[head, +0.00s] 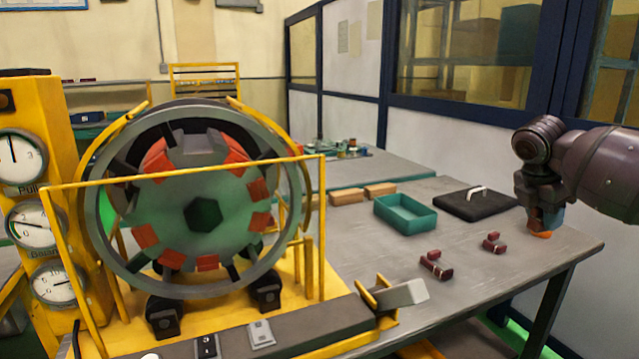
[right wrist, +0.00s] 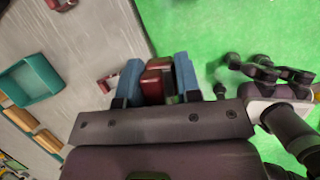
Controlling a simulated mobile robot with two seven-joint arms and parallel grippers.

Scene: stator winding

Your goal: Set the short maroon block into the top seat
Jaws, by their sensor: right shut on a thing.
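My right gripper (head: 541,228) is at the right end of the workbench, pointing down, with an orange-red end showing under its fingers. In the right wrist view, its two blue fingers (right wrist: 157,82) are shut on a maroon block (right wrist: 158,78); I cannot tell its length from this end-on view. The round stator (head: 197,280) stands upright at the left, far from the gripper. Several orange-red blocks (head: 145,236) sit around its ring. The top of the ring (head: 193,144) shows a grey gap between red blocks. My left gripper is not in view.
Two maroon pieces (head: 436,265) (head: 493,243) lie on the grey workbench (head: 385,262). Behind them are a teal tray (head: 405,222), tan blocks (head: 347,197) and a black case (head: 475,211). A yellow frame (head: 323,230) stands in front of the stator.

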